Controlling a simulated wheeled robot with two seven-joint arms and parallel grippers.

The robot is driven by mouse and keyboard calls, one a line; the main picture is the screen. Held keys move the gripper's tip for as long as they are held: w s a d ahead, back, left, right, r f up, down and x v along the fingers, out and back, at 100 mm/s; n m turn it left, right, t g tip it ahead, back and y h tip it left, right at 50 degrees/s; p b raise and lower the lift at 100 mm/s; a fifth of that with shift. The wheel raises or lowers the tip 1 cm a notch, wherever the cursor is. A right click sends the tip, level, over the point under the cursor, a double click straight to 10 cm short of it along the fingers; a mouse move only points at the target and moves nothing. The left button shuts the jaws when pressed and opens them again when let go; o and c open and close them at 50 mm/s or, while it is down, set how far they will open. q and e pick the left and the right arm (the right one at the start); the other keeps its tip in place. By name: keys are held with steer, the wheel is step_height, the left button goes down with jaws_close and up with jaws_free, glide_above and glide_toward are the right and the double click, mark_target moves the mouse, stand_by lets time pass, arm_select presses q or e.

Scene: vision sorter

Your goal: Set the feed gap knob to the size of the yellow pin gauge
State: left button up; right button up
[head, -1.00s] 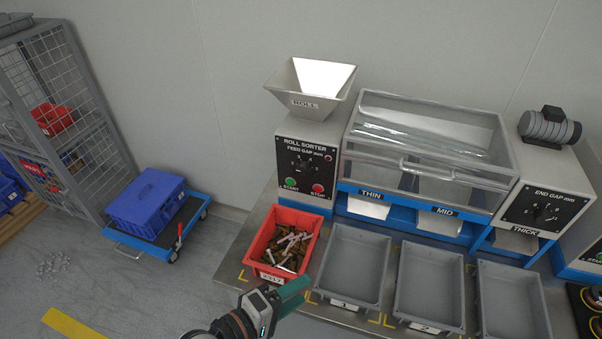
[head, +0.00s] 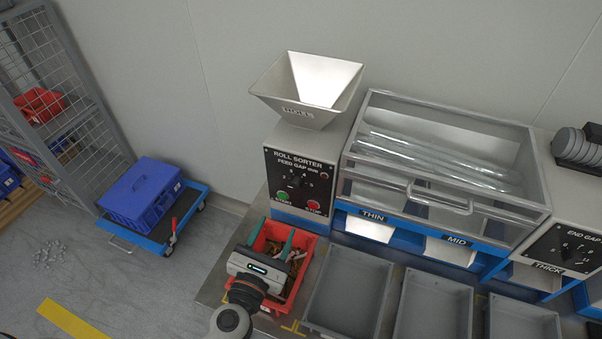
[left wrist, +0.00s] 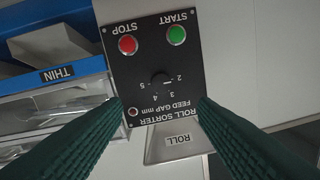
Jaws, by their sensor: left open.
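The black feed gap knob (head: 295,180) sits on the dark panel (head: 274,166) of the roll sorter, between its number marks. In the left wrist view the knob (left wrist: 160,78) shows upside down, with marks 2 to 5 around it; I cannot clearly read its setting. My left gripper (head: 271,239) is above the red bin, in front of and below the panel. Its two green fingers are spread wide and empty in the left wrist view (left wrist: 160,104), apart from the knob. I cannot make out a yellow pin gauge. My right gripper is not in view.
Green START (left wrist: 176,36) and red STOP (left wrist: 128,45) buttons lie close to the knob. The red bin (head: 310,262) holds loose rolls beneath my gripper. Grey trays (head: 345,290) stand to the right. The metal hopper (head: 305,112) rises above the panel.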

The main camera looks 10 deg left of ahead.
arm_select(q)
steer(key=p, duration=0.2)
glide_toward(295, 187)
steer(key=w, duration=0.5)
steer(key=w+d, duration=0.1)
steer(key=w, duration=0.2)
steer(key=shift+w+d+f, duration=0.1)
steer(key=shift+w+d, duration=0.05)
steer(key=shift+w, duration=0.15)
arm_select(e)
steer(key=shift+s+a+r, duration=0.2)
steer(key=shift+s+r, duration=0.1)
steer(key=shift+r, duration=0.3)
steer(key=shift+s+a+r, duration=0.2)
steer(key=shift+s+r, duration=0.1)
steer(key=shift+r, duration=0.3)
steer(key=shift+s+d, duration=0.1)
arm_select(q)
steer(key=c, duration=1)
steer(key=shift+o, duration=0.2)
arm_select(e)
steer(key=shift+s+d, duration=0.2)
